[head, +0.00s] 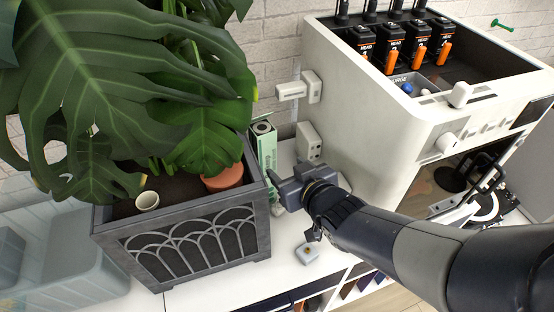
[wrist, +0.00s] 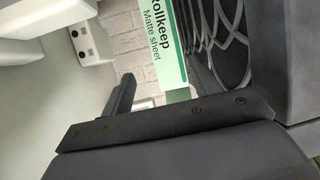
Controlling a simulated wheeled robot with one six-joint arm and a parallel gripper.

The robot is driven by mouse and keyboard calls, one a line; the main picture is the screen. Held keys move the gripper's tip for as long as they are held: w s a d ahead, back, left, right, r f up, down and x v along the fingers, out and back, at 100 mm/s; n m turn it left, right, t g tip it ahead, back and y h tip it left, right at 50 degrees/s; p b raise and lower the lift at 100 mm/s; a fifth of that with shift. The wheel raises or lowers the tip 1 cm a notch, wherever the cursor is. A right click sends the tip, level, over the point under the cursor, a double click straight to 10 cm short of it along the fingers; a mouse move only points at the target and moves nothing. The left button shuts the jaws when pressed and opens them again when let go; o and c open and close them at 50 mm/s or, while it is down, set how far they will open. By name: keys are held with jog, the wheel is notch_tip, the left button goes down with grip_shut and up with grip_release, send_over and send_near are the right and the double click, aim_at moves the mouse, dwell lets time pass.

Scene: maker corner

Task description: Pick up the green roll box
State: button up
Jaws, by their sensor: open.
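The green roll box (head: 264,147) stands upright in the narrow gap between the dark planter and the white cabinet, a roll end showing at its top. My gripper (head: 286,177) is open and empty, just in front of the box and close to the planter's right corner. In the wrist view one dark finger (wrist: 122,98) stands left of the box; I cannot make out the other finger clearly. The lower part of the box is hidden behind my gripper.
The planter (head: 215,212), with large leaves overhanging the box, crowds the left side. The white cabinet (head: 375,120) with wall sockets beside it closes the right. A small white block (head: 307,253) lies on the white top below my gripper.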

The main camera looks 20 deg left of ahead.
aim_at(268, 158)
jog(key=shift+s+a+f+x, duration=0.1)
jog(key=shift+s+x, duration=0.05)
jog(key=shift+x, duration=0.95)
jog(key=shift+s+a+f+x, duration=0.1)
jog(key=shift+s+x, duration=0.05)
jog(key=shift+x, duration=0.95)
jog(key=shift+s+a+f+x, duration=0.1)
jog(key=shift+s+x, duration=0.05)
jog(key=shift+x, duration=0.95)
jog(key=shift+f+p+x, duration=0.15)
jog(key=shift+p+x, duration=0.35)
jog(key=shift+x, duration=0.75)
jog(key=shift+f+p+x, duration=0.1)
jog(key=shift+p+x, duration=0.4)
jog(key=shift+x, duration=0.8)
jog(key=shift+d, duration=0.1)
jog(key=c, duration=1.2)
grip_shut()
jog(key=shift+r, duration=0.15)
